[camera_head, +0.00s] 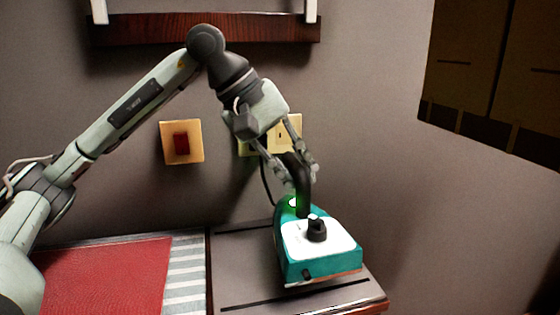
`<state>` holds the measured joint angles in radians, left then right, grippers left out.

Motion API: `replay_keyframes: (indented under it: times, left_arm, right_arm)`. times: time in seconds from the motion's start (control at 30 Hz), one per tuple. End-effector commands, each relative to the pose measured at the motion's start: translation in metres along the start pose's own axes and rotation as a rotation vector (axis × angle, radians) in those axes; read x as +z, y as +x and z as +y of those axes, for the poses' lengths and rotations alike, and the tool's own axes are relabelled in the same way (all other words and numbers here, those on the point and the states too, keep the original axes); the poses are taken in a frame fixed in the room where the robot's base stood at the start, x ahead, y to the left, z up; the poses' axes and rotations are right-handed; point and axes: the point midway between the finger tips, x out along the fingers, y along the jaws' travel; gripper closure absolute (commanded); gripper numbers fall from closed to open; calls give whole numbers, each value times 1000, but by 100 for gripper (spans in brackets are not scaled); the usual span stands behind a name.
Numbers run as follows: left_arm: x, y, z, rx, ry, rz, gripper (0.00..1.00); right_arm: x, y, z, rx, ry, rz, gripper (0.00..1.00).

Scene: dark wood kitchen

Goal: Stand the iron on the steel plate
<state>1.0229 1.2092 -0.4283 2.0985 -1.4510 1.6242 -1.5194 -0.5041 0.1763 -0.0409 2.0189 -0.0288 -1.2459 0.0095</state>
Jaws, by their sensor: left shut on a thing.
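The iron (292,265) is teal with a white top, a black knob and a black handle. It is over the right part of the grey plate (240,275), which I take to be the steel plate and which has dark slots. My left gripper (297,180) comes down from above and is shut on the iron's black handle. The fingers hide part of the handle. Whether the iron's underside touches the plate cannot be told from here. My right gripper is not in view.
A red mat (105,275) and a striped grey-white surface (187,270) lie left of the plate. A wall switch (181,142) and a socket (288,132) are on the wall behind. A dark wood shelf (200,30) is above, and a dark cabinet (490,80) hangs at upper right.

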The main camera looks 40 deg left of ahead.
Motion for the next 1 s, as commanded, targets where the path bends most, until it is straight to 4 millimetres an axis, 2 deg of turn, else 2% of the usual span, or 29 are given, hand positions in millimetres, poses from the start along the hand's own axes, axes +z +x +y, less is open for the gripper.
replay_keyframes:
  times: [0.1, 0.4, 0.97, 1.0]
  left_arm:
    - [-2, 4, 2, 6, -1, 2, 100]
    - [-2, 32, -18, 4, -1, 3, 100]
    - [-2, 37, -20, 7, 0, 3, 100]
    - [-1, 39, -22, 0, 0, 0, 80]
  right_arm:
    - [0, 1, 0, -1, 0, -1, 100]
    - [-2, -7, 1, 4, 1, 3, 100]
    - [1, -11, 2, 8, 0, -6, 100]
    - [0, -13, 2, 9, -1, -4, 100]
